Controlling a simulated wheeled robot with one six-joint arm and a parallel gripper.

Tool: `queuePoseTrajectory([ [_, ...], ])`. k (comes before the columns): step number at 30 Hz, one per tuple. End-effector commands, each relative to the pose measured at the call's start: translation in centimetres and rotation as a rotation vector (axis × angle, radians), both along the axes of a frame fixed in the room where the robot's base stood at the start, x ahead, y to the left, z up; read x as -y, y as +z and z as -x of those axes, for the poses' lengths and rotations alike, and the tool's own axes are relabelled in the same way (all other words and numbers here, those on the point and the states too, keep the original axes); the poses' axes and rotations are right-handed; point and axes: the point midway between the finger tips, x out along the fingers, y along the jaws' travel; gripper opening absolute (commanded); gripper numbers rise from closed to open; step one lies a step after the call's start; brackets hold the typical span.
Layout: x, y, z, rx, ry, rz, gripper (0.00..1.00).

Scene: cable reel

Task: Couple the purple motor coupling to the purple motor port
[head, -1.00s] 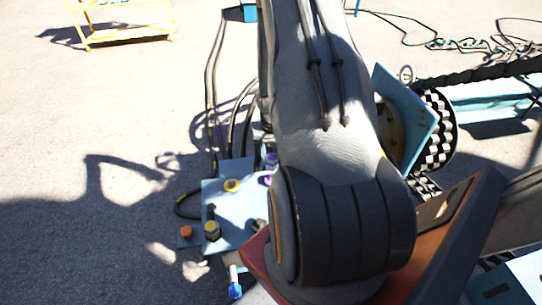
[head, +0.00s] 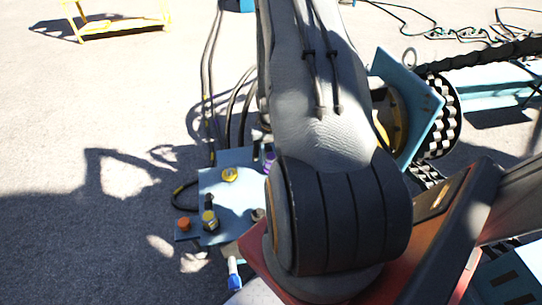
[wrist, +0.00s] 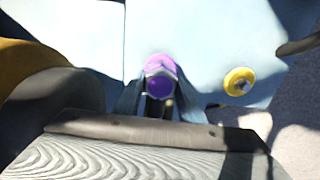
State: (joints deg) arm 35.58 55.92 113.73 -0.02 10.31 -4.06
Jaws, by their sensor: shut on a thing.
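In the wrist view, my gripper (wrist: 158,101) has its two dark fingers on either side of a purple fitting with a pale band, taken as the purple motor coupling (wrist: 159,84). A lighter purple part (wrist: 160,64) shows directly beyond it, over the light blue panel. I cannot tell whether this is the purple motor port or more of the coupling, nor whether the parts are joined. In the head view, a purple part (head: 269,162) shows at the panel's right edge, partly hidden by my arm. My gripper is hidden there.
The light blue panel (head: 230,187) carries a yellow cap (head: 229,174), also in the wrist view (wrist: 239,81), and a second yellow fitting (head: 210,221). An orange cap (head: 183,224) stands at left. Dark hoses (head: 207,100) run behind the panel. Open ground lies left.

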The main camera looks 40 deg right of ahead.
Motion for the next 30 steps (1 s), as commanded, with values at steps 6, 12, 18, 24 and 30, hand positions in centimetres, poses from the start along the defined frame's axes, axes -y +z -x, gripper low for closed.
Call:
queuePoseTrajectory([
  [6, -0.01, 0.04, -0.01, 0.001, 0.0, 0.001, 0.09],
  [12, -0.02, 0.08, 0.01, 0.0, 0.0, 0.0, 0.09],
  [18, -0.02, -0.04, -0.01, 0.001, 0.0, 0.001, 0.09],
  [24, -0.03, -0.39, -0.02, 0.0, 0.0, 0.0, 0.09],
  [30, -0.02, -0.75, 0.0, 0.0, 0.0, 0.0, 0.09],
])
